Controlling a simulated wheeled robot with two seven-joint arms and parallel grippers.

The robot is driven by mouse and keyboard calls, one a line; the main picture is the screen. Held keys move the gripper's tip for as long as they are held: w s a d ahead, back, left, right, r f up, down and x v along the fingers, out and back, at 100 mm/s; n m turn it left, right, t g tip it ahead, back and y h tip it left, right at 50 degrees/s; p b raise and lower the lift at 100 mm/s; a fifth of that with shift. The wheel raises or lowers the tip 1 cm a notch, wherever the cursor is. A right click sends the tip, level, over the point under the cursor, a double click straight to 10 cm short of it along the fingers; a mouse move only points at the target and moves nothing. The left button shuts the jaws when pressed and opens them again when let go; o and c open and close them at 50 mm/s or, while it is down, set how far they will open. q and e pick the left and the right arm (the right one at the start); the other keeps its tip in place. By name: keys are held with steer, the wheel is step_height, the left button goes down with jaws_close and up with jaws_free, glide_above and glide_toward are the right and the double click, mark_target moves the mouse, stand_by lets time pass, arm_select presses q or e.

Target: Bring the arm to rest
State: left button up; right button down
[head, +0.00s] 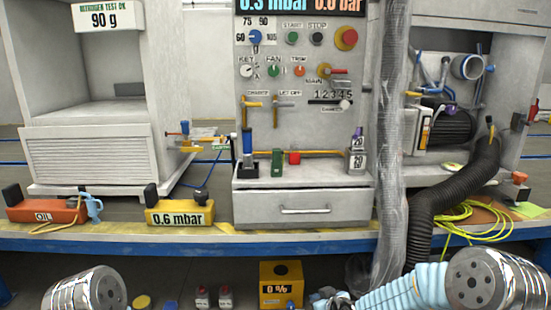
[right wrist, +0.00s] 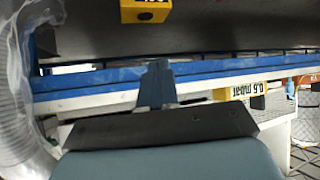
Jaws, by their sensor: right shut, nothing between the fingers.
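My right arm (head: 400,293) comes in at the lower right of the head view, below the front edge of the bench, and points left. My right gripper (head: 338,299) is at the bottom edge there, partly cut off. In the right wrist view its fingers (right wrist: 156,72) are together and empty, seen against the blue bench edge (right wrist: 100,80). Of my left arm only a metallic joint (head: 85,290) shows at the lower left of the head view; the left gripper is out of view.
A yellow box marked 0 % (head: 281,285) stands below the bench, left of my right gripper. The blue-edged bench (head: 120,243) carries a 0.6 mbar box (head: 180,212), a control panel (head: 300,130) and a black hose (head: 440,195). A clear ribbed hose (head: 390,150) hangs nearby.

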steer(key=s+f+m+g, duration=0.2)
steer(key=s+f, duration=0.4)
steer(key=s, duration=0.4)
steer(key=s+f+m+g, duration=0.2)
steer(key=s+f+g, duration=0.2)
steer(key=s+f, duration=0.3)
steer(key=s+f+m+g, duration=0.2)
steer(key=s+f, duration=0.4)
steer(key=s, duration=0.7)
steer(key=shift+s+f+m+g, duration=0.3)
steer(key=shift+s+f+g, duration=0.1)
steer(key=shift+g, duration=0.2)
